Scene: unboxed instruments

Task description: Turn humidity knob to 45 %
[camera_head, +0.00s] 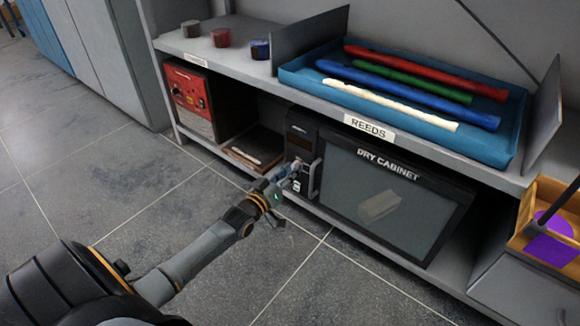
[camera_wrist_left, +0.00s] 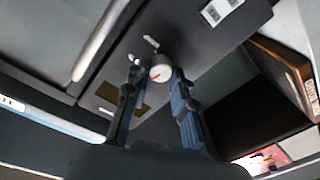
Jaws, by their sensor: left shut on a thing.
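The dry cabinet (camera_head: 380,200) sits on the lower shelf, a dark box with a glass door and a control panel (camera_head: 300,130) on its left side. In the left wrist view, the humidity knob (camera_wrist_left: 160,65) is a small white round knob with a red pointer mark. My left gripper (camera_head: 291,171) reaches the panel from the front left. Its fingers (camera_wrist_left: 157,82) are shut on the knob, one on each side. In the head view the gripper hides the knob. The scale is too small to read. My right gripper is not in view.
The cabinet door's handle (camera_wrist_left: 100,45) runs close beside the panel. A blue tray (camera_head: 290,75) with several coloured reeds stands on the shelf above. A red instrument (camera_head: 187,90) is left of the cabinet. The floor in front is clear.

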